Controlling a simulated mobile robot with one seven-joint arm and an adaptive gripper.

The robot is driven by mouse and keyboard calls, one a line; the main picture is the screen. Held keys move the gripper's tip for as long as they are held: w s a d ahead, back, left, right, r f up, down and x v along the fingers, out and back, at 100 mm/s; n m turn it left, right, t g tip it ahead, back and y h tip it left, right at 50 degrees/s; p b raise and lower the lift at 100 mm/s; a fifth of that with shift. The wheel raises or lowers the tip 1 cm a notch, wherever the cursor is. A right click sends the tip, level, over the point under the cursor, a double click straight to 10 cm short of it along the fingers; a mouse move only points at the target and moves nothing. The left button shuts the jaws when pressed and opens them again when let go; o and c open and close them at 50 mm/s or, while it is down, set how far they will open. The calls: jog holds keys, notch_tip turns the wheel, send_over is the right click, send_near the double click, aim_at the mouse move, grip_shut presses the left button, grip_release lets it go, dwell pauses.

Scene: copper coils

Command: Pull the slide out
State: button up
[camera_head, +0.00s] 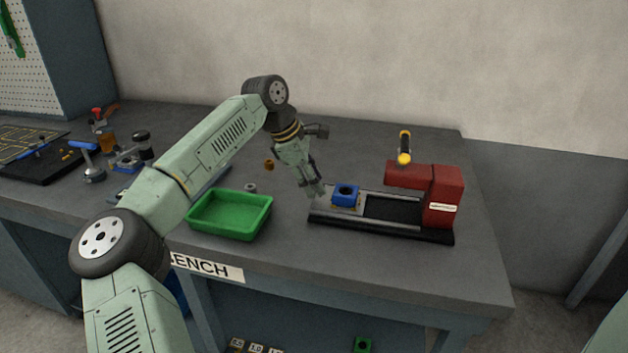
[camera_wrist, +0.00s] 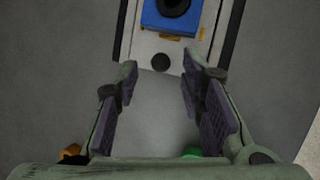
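The slide (camera_head: 335,204) is a light grey plate on a black rail base, with a blue block with a dark round hole (camera_head: 346,194) on it. It sits at the left end of the base, apart from the red press. In the wrist view the slide's end (camera_wrist: 146,50) carries a small dark round knob (camera_wrist: 161,62) just beyond my fingertips. My gripper (camera_head: 317,190) is at the slide's left end, pointing down. Its fingers are open in the wrist view (camera_wrist: 162,74), with nothing held between them. Whether they touch the slide cannot be told.
The red press (camera_head: 443,190) with a yellow-tipped black handle (camera_head: 404,148) stands on the right of the base. A green tray (camera_head: 230,214) lies left of the slide. A small grey ring (camera_head: 250,187) and a copper-coloured piece (camera_head: 269,165) lie behind the tray. The bench's front edge is near.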

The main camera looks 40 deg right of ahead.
jog(key=v, duration=1.1)
jog(key=shift+a+r, duration=0.15)
jog(key=shift+r, duration=0.1)
